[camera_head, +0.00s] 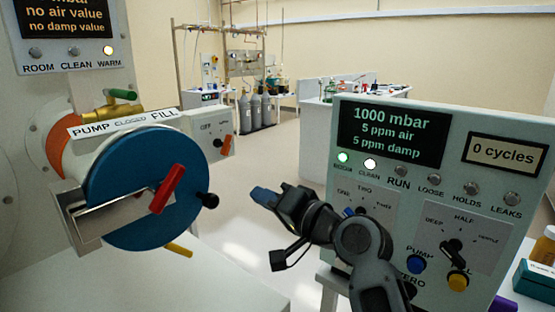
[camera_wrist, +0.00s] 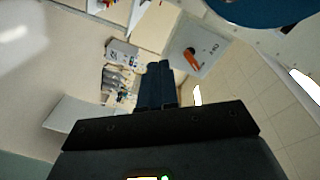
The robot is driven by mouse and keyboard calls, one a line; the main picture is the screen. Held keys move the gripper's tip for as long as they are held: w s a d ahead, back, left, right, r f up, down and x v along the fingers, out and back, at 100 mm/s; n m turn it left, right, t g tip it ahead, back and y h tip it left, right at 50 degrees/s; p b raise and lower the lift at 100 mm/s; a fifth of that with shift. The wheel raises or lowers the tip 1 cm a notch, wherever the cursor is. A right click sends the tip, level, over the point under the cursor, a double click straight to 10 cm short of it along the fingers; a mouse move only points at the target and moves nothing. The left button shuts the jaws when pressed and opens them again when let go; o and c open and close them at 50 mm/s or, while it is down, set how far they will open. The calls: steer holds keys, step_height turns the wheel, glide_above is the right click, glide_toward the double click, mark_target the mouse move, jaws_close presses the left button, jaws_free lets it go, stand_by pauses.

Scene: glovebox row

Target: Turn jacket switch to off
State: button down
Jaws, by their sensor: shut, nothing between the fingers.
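A pale switch box marked OFF (camera_head: 207,126) stands behind the blue round door; it seems to be the jacket switch, but the rest of its lettering is too small to read. Its orange-red handle (camera_head: 226,146) lies toward the box's right side, away from the OFF mark. In the wrist view the handle (camera_wrist: 192,60) shows on its pale plate, rotated by the camera's tilt, beyond and right of the fingers. My gripper (camera_head: 263,196) is shut and empty, its blue fingertips in free air to the right of and below the switch. The shut fingers also show in the wrist view (camera_wrist: 158,82).
The blue door (camera_head: 135,205) with a red handle (camera_head: 168,188) juts out at left, near the switch. A grey control panel (camera_head: 400,180) with knobs and buttons stands close at right, behind my arm. Open floor lies between them; gas cylinders (camera_head: 255,112) stand far back.

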steer(key=n+g+y, duration=0.1)
steer(key=y, duration=0.1)
glide_toward(226, 154)
steer(key=s+a+r, duration=0.1)
steer(key=s+a, duration=0.1)
steer(key=a, duration=0.1)
steer(key=b+x, duration=0.2)
steer(key=x, duration=0.5)
steer(key=shift+w+d, duration=0.15)
steer(key=shift+d, duration=0.05)
steer(key=shift+w+d+b, duration=0.3)
steer(key=shift+w+d, duration=0.05)
steer(key=shift+w, duration=0.15)
stand_by(0.6)
steer(key=shift+f+b, duration=0.25)
steer(key=shift+b, duration=0.05)
stand_by(0.3)
steer(key=shift+w+d+f+b, duration=0.25)
steer(key=shift+w+f+b, duration=0.05)
steer(key=shift+f+b, duration=0.35)
steer(key=shift+w+d, duration=0.15)
stand_by(0.3)
steer(key=shift+f, duration=0.1)
